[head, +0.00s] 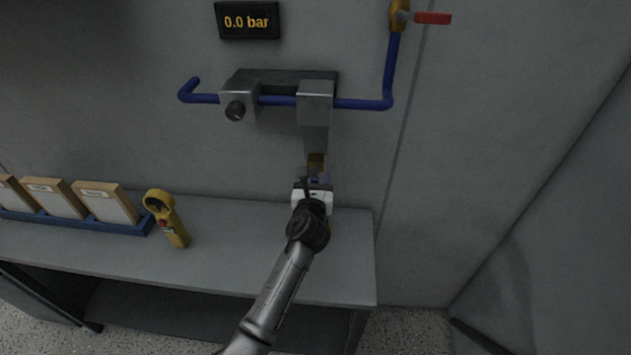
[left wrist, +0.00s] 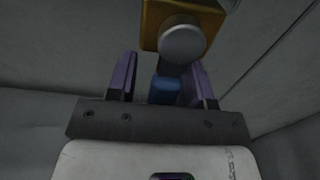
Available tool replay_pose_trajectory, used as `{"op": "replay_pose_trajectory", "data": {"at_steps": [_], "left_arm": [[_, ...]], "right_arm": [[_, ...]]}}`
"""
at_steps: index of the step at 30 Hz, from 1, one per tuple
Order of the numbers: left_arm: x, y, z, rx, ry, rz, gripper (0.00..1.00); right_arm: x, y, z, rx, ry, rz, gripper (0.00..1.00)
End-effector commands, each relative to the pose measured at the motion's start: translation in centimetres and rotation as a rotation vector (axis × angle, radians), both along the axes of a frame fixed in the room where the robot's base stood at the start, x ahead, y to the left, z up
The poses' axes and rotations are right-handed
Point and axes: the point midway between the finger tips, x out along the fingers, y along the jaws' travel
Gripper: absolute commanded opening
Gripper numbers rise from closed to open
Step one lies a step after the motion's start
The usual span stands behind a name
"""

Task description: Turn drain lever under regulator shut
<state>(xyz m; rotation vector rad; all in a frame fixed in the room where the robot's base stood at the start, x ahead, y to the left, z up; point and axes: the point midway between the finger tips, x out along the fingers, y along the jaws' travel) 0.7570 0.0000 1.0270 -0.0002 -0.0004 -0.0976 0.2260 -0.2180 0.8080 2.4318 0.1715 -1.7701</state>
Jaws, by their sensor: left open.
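The regulator (head: 316,97) is a grey block on the blue wall pipe, with a grey body hanging below it. Under that sits a brass drain valve (head: 316,159); the left wrist view shows its brass body (left wrist: 160,18) and round silver cap (left wrist: 182,43) close up. A blue drain lever (left wrist: 165,89) points down from the valve towards my gripper. My left gripper (head: 314,176) is open right below the valve. Its purple fingers (left wrist: 163,70) stand on either side of the lever, with gaps visible. In the head view the gripper hides the lever. My right gripper is not in view.
A red-handled valve (head: 432,18) is on the pipe at upper right. A display (head: 247,20) reads 0.0 bar. A yellow handheld device (head: 168,218) and boxes in a blue rack (head: 130,228) are on the grey bench (head: 240,265).

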Motion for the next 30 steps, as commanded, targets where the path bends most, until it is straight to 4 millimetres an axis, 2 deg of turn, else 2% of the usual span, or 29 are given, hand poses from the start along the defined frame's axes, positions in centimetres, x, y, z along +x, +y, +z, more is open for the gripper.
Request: {"op": "replay_pose_trajectory", "data": {"at_steps": [8, 22, 30], "left_arm": [[0.02, -0.01, 0.00, 0.000, 0.000, 0.000, 0.45], [0.00, 0.00, -0.02, 0.000, 0.000, 0.000, 0.00], [0.00, 0.02, -0.02, 0.000, 0.001, 0.001, 0.00]], "right_arm": [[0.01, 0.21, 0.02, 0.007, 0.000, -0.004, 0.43], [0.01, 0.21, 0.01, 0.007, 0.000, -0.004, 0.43], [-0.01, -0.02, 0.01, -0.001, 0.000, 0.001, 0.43]]}}
